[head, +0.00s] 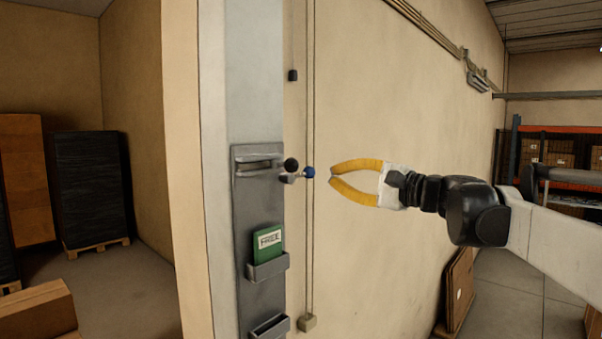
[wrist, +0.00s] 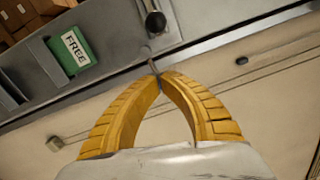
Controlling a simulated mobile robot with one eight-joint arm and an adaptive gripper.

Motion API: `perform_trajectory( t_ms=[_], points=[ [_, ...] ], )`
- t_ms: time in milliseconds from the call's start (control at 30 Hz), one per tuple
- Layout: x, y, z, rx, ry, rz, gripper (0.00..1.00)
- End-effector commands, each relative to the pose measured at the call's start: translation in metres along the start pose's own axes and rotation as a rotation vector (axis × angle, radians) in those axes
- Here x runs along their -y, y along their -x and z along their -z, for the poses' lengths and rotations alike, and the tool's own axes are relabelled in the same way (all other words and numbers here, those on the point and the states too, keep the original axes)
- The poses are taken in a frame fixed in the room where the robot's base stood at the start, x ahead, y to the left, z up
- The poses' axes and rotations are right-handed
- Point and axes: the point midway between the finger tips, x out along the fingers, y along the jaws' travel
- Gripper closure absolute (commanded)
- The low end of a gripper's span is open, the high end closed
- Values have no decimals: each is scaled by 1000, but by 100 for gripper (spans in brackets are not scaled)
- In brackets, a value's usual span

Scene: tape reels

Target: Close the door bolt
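A grey metal bolt plate (head: 257,210) is fixed upright on the pale door post. Its bolt has a dark round knob (head: 291,164), and a small blue-ended piece (head: 309,172) sticks out just to its right. The dark knob also shows at the top of the wrist view (wrist: 155,23). In the wrist view the tips (wrist: 157,73) lie just below the knob, by a thin grey rod.
A green FREE card (head: 267,243) stands in a holder on the plate, above an empty holder (head: 270,327). Thin cables run down the beige wall to a small box (head: 307,323). Brown panels (head: 459,290) lean low against the wall. Wrapped pallets stand at the left.

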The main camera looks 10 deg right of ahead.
Motion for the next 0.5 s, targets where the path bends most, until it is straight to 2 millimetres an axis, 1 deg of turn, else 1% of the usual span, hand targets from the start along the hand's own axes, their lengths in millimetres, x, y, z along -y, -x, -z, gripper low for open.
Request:
perform_trajectory(
  t_ms=[33, 200, 300, 400, 500],
  points=[
    [2, -13, -1, 4, 0, -1, 100],
    [2, -47, -2, 3, 0, -1, 100],
    [2, -48, -20, 1, 1, -1, 100],
    [1, -50, -30, 1, 1, -1, 100],
    [1, -52, -36, 0, 1, -1, 100]
  ],
)
